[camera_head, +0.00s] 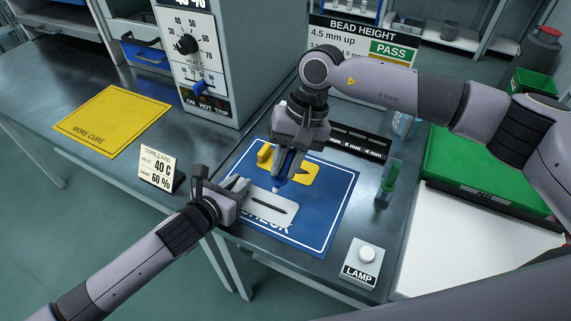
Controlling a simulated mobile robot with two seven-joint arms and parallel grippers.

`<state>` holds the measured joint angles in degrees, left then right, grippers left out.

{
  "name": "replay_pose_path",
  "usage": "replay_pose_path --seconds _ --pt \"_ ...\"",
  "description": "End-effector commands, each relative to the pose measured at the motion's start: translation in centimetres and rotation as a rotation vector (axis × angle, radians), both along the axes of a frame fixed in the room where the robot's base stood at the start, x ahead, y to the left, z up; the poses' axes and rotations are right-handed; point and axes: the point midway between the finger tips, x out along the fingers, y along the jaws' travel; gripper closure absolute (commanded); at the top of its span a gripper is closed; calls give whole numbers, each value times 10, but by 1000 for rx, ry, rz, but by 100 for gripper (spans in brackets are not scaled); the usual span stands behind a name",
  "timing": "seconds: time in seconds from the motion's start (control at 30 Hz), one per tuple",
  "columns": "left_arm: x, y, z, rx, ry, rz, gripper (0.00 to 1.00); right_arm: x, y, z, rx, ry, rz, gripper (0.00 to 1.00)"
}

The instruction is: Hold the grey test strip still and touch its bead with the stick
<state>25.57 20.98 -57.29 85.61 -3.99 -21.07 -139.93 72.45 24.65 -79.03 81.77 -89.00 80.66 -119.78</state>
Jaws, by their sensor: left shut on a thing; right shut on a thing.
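The grey test strip (277,213) is a light grey plate with a dark bead line along it. It lies on the blue CHECK mat (335,205). My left gripper (241,188) is shut at the strip's left end, on its edge. My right gripper (287,165) points down above the mat, just behind the strip, and is shut on the stick (279,184), which is blue with a pale tip. The tip is close to the strip's back edge, apart from the dark bead in the picture. The stick's upper part is hidden by the gripper.
A yellow plate (305,171) with a dark line lies behind the strip. A lamp box (364,262) stands front right, a green bottle (390,175) right, a black gauge block (361,141) behind. A cure card (158,169) stands left, near a yellow MORE CURE mat (112,115).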

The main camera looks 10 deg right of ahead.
Motion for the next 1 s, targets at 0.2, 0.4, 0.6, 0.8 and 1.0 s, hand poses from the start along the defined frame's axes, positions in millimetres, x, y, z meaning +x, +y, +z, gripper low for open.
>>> replay_pose_path --seconds 0.2,0.4,0.6,0.8,1.0 --pt "0 0 -1 1 1 0 49 0 0 0 0 0 0 100" --pt "0 0 0 1 1 0 49 0 0 0 0 0 0 100" --pt "-4 3 1 2 1 1 49 0 0 0 0 0 0 100" --pt "-20 15 9 3 -1 0 49 0 0 0 0 0 0 100" --pt "-44 32 21 3 1 -1 49 0 0 0 0 0 0 100"
